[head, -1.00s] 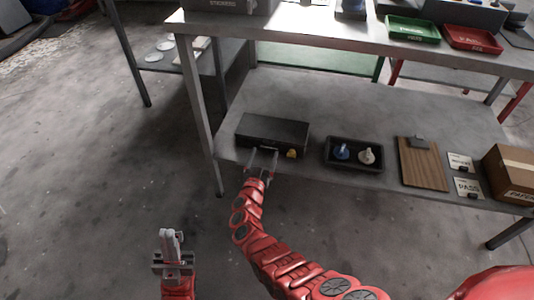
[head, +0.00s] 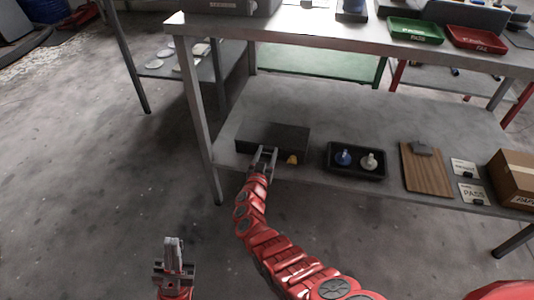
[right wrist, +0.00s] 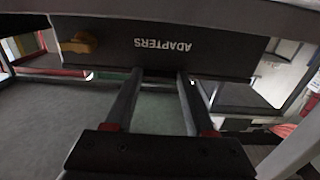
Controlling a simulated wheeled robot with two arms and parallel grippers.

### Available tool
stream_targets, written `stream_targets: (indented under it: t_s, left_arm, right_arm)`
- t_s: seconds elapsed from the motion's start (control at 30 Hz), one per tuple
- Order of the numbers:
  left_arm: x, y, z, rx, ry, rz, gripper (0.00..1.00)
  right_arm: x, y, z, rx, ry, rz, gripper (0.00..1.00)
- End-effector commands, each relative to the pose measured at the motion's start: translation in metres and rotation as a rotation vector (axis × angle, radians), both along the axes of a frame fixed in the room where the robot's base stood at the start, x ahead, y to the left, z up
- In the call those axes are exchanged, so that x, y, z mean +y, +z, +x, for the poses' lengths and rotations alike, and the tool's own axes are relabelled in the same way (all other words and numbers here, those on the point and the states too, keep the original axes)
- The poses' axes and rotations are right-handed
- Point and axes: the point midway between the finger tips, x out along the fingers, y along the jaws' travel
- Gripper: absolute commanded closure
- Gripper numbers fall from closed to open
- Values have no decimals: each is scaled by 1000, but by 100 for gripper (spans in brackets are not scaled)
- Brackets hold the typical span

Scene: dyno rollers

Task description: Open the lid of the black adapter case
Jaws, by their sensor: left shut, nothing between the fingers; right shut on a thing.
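The black adapter case (head: 284,135) sits on the lower shelf, near its front left. Its lid looks down, though a small gap would be hard to see. The right wrist view shows the case (right wrist: 215,58) upside down, with white "ADAPTERS" lettering and a yellow latch (right wrist: 77,43). My right gripper (head: 264,150) is at the front of the case, its two fingers spaced apart and shut on the case's front part. The exact contact is hidden at the fingertips. My left gripper (head: 173,243) is shut and empty, low over the floor at the left.
A black tray (head: 356,175) with a blue and a white piece stands right of the case. Further right are a clipboard (head: 426,170), cards and a cardboard box (head: 515,175). The table's front left leg (head: 197,110) and the upper tabletop (head: 320,40) bound the space.

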Motion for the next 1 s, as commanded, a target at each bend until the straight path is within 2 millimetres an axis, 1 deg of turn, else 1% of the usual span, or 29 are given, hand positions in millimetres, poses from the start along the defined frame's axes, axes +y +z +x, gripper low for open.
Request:
stream_targets:
  t_s: [0.03, 0.1, 0.43, 0.57, 0.67, 0.77, 0.87, 0.97, 1.0]
  left_arm:
    - [0, 0, 0, 0, 0, 0, 100]
    - [0, 0, 0, 0, 0, 0, 100]
    - [0, 1, 0, 0, 0, 0, 100]
    - [1, 6, 0, 2, 2, -8, 100]
    - [2, 16, 0, 6, 6, -21, 100]
    - [5, 31, 1, 13, 13, -45, 100]
    - [8, 51, 1, 22, 21, -79, 100]
    - [11, 76, 3, 34, 28, -112, 100]
    - [11, 88, 3, 41, 29, -125, 100]
  right_arm:
    - [0, 0, 0, 0, 0, 0, 87]
    - [0, 0, 0, 0, 0, 0, 100]
    - [0, 0, 0, 1, 0, 0, 100]
    - [0, 4, 1, 9, 0, 4, 100]
    - [1, 11, 2, 26, 1, 11, 100]
    - [0, 18, 2, 58, 1, 19, 100]
    - [-2, 29, 3, 97, 1, 31, 100]
    - [-11, 42, 4, 143, 0, 44, 100]
    - [-17, 48, 5, 164, 0, 50, 100]
